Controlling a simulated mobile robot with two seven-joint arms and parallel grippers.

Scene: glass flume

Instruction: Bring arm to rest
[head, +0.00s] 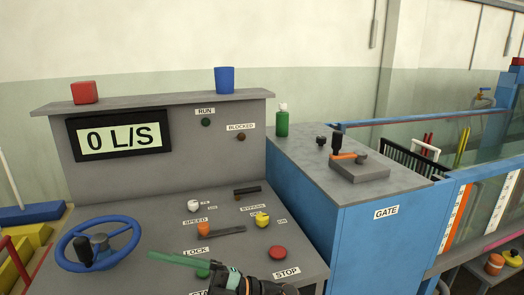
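My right gripper (180,259) is low in the picture, over the front of the grey control desk (150,205). Its dark arm comes in from the bottom edge, right of centre. A long green finger-like part points left from it, above a green button (203,273). The fingers overlap from this angle, so I cannot tell whether they are open or shut. No held object shows. My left gripper is not in view.
The desk carries a blue handwheel (70,246), an orange-knobbed SPEED lever (203,229), a yellow knob (262,219) and a red STOP button (278,252). The display (120,139) reads 0 L/S. Right stands the blue GATE cabinet (378,240) with a lever (337,145).

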